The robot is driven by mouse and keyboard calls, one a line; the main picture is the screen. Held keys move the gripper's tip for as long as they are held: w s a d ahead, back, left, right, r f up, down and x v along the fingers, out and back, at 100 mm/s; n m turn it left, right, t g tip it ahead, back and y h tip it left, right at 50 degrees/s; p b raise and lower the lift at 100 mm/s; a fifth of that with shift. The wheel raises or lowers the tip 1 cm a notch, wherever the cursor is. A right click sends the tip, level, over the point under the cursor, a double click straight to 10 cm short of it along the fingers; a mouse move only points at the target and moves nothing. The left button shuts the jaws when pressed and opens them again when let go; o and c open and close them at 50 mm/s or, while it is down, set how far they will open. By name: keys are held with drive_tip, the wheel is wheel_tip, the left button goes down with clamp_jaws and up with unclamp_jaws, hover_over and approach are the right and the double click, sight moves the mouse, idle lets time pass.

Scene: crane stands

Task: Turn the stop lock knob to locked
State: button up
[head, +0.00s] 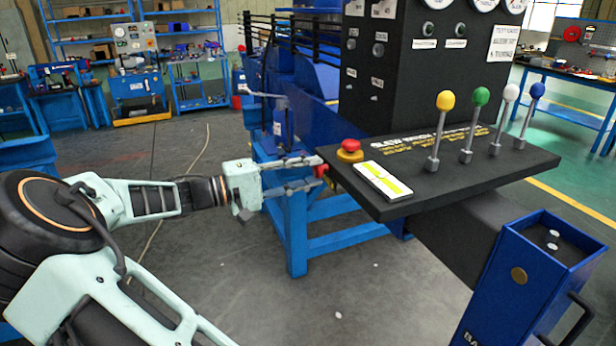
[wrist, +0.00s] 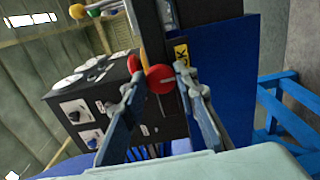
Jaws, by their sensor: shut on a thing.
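A red knob (head: 321,170) is at the left edge of the black control panel, below its top face, and is partly hidden by my fingers. My gripper (head: 317,171) reaches it from the left, with one finger above and one below. In the wrist view the red round knob (wrist: 160,80) sits between the fingertips (wrist: 161,72), and the gripper is shut on it. I cannot read any lock marking on it. A separate red mushroom button (head: 350,146) on a yellow base stands on the panel's top, just right of the fingertips.
The panel top (head: 480,165) overhangs close to my fingers. It carries a white and yellow label block (head: 383,181) and several ball-topped levers (head: 440,125). A blue frame (head: 295,225) stands behind and below my gripper. The floor (head: 220,270) below the arm is clear.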

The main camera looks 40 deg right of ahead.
idle(0.4)
drive_tip(key=o, duration=1.1)
drive_tip(key=shift+a, duration=0.15)
drive_tip(key=v, duration=1.1)
drive_tip(key=shift+a, duration=0.4)
drive_tip(key=shift+m, duration=0.3)
